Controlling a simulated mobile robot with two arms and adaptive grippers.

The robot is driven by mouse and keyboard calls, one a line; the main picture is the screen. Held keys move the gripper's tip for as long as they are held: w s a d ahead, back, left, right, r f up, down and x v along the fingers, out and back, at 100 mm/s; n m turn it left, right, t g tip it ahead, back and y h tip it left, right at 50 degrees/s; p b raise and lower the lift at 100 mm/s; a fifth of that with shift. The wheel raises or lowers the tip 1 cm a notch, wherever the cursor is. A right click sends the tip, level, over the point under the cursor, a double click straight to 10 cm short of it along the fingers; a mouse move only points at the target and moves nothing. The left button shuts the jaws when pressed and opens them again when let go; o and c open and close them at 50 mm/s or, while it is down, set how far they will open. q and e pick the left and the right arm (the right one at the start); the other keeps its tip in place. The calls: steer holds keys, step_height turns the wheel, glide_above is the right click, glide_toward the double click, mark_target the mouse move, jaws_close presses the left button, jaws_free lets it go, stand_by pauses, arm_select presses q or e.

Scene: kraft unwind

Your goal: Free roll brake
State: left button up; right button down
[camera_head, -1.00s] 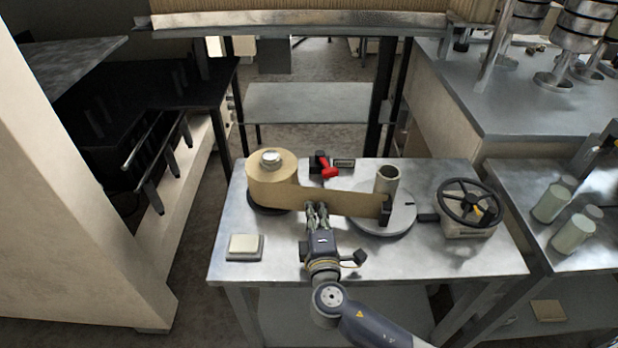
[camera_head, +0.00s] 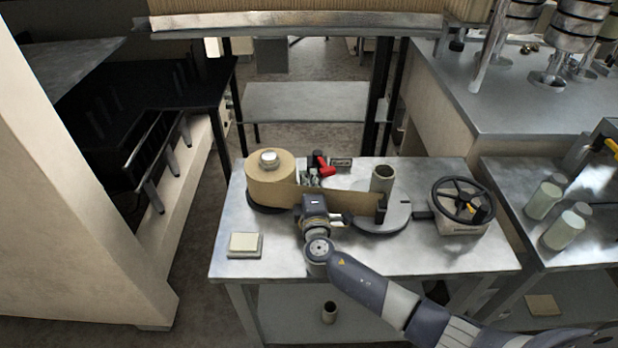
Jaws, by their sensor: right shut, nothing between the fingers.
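The roll brake shows as a black block with a red lever (camera_head: 324,165) at the back of the metal table, just right of the kraft paper roll (camera_head: 270,180). A brown paper web (camera_head: 345,203) runs from the roll to a black clip by the cardboard core (camera_head: 382,179) on a grey disc. My right gripper (camera_head: 308,178) is shut and empty. Its fingers are behind the web, close to the red lever on its left side. I cannot tell whether they touch the lever. My left gripper is not in view.
A black handwheel (camera_head: 463,201) stands at the table's right. A pale square pad (camera_head: 244,244) lies front left. The metal table (camera_head: 280,262) is clear along its front. Pale cylinders (camera_head: 563,231) stand on the right bench.

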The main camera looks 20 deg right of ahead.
steer(key=shift+s+d, duration=0.1)
steer(key=shift+d+f+n+y+b, duration=0.1)
steer(key=shift+d+n+y+b, duration=0.1)
steer(key=shift+n+y+b, duration=0.15)
steer(key=shift+s+d+f+n+y+b, duration=0.1)
steer(key=shift+s+d+n+y+b, duration=0.35)
steer(key=shift+y, duration=0.4)
steer(key=shift+d, duration=0.5)
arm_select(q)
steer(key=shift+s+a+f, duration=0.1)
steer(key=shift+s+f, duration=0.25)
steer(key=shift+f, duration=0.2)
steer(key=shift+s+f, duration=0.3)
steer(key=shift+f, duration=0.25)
arm_select(e)
steer(key=shift+a+r, duration=0.1)
steer(key=shift+r, duration=0.15)
steer(key=shift+f, duration=0.1)
